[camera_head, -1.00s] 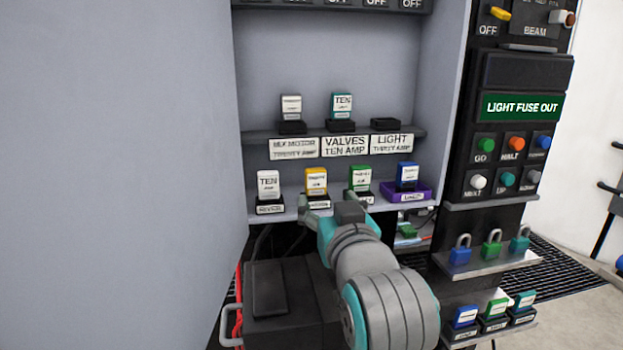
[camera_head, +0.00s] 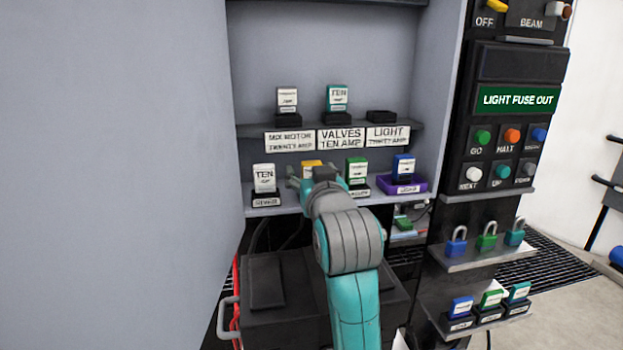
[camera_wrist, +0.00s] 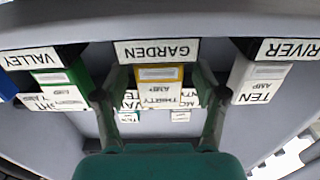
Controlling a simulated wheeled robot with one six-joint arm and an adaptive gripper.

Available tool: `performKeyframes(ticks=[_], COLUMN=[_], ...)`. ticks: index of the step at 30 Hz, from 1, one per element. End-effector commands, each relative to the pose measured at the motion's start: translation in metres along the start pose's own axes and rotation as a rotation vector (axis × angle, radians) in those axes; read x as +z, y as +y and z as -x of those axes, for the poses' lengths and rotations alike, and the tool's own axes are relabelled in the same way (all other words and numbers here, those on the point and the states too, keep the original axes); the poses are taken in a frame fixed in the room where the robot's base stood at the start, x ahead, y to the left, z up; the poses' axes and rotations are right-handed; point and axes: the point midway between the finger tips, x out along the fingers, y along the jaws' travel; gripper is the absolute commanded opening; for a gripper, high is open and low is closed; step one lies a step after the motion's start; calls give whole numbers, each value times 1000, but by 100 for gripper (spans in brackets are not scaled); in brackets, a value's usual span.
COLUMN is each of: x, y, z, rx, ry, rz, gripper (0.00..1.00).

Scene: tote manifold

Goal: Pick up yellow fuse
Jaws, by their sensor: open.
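The yellow fuse (camera_head: 312,165) stands on the lower shelf of the cabinet, mostly hidden behind my gripper in the head view. In the wrist view the yellow fuse (camera_wrist: 159,74) shows upside down, with a label reading "THIRTY AMP", above a holder marked "GARDEN" (camera_wrist: 157,51). My gripper (camera_wrist: 158,100) is open, with one finger on each side of the yellow fuse. In the head view my gripper (camera_head: 312,180) is at the lower shelf in front of that fuse. I cannot tell whether the fingers touch it.
A white fuse (camera_head: 264,178) stands left of the yellow one and a green fuse (camera_head: 356,170) close on its right. A blue fuse (camera_head: 403,167) sits in a purple holder (camera_head: 385,184) farther right. The upper shelf (camera_head: 420,127) holds a white fuse, a teal fuse and an empty base (camera_head: 381,117).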

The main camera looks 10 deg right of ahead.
Motion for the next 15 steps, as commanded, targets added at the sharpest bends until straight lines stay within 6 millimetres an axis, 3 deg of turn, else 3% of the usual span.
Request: performKeyframes(ticks=[6, 14, 15], x=[0, 0, 0], y=[0, 0, 0], z=[-1, 0, 0], rx=[0, 0, 0], ry=[0, 0, 0], rz=[0, 0, 0], gripper=[71, 6, 6])
